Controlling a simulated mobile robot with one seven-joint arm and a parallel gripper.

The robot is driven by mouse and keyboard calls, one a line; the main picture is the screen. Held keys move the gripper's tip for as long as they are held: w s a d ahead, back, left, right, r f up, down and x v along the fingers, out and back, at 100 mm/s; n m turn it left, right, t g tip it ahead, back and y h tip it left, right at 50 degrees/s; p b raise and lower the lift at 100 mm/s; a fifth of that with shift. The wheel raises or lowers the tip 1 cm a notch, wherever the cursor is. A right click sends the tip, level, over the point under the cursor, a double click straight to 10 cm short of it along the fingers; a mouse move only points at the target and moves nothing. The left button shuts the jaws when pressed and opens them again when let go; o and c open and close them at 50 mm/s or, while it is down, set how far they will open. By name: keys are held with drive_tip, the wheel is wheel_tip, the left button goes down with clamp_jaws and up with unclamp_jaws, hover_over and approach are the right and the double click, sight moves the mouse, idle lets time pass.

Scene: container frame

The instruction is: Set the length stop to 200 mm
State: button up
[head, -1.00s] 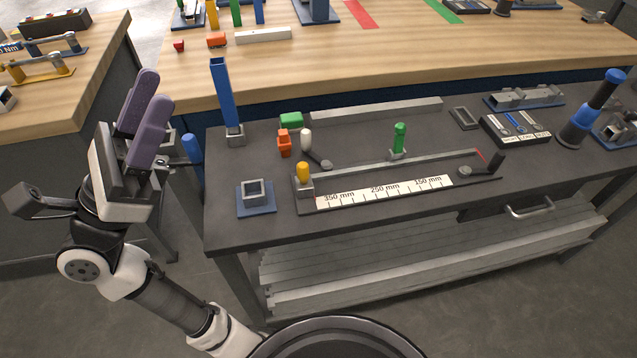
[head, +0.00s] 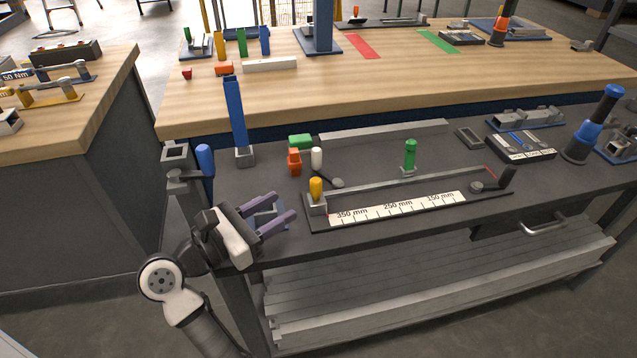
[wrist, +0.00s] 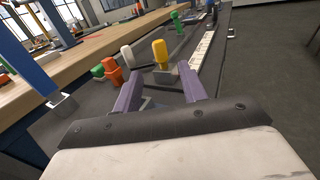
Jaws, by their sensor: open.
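The length stop is a grey block with a yellow handle (head: 316,188) at the left end of a long rail (head: 410,187). It stands near the 350 mm end of the white scale (head: 395,207), which shows 350, 250 and 150 mm from left to right. A small red mark shows at the block's foot. My gripper (head: 284,206) is open and empty, left of the yellow handle and apart from it, fingers pointing right. In the wrist view the yellow handle (wrist: 160,52) appears beyond and between the purple fingers (wrist: 160,78).
A green-handled piece (head: 410,155) stands behind the rail. A white knob (head: 317,157), orange piece (head: 294,162) and green block (head: 300,141) lie behind the stop. A tall blue post (head: 236,115) stands at back left. My gripper partly hides a blue-based socket (head: 268,206).

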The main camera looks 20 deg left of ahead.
sight(311, 189)
drive_tip(key=p+x, duration=0.2)
drive_tip(key=x, duration=0.8)
clamp_jaws()
